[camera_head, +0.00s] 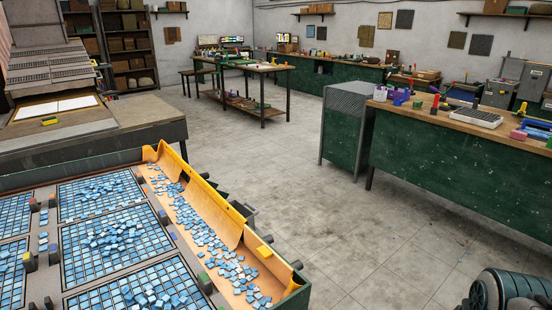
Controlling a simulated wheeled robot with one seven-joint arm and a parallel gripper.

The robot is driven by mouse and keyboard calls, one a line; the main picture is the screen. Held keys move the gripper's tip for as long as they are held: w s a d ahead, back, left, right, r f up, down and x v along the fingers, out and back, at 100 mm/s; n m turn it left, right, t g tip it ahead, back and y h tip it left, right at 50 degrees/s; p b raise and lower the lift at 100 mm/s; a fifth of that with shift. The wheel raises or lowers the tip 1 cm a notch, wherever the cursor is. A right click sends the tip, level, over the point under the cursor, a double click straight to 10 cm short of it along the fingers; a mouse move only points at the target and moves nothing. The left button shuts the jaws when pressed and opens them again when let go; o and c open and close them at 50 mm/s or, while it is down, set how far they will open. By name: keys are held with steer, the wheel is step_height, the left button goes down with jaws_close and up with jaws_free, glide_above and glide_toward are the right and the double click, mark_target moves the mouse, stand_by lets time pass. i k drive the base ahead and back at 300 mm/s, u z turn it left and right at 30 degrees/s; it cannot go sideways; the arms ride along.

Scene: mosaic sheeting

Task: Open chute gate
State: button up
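A long orange chute (222,216) runs along the right side of the tile table. Many small blue tiles lie scattered along its floor. A dark green frame (297,291) borders the chute's near corner. I cannot tell for certain which part is the gate, or whether it is open. My gripper is not in view.
Blue-tile grids (105,236) in dark frames fill the table at lower left, with loose tiles on top. A green workbench (455,165) and a grey-topped cabinet (345,130) stand to the right. A dark rounded machine-like part (500,292) shows at lower right. Grey floor (330,230) between is clear.

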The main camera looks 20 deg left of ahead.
mark_target(205, 176)
steer(key=u, duration=0.05)
steer(key=i, duration=1.85)
steer(key=u, duration=1.15)
steer(key=i, duration=1.65)
steer(key=u, duration=0.9)
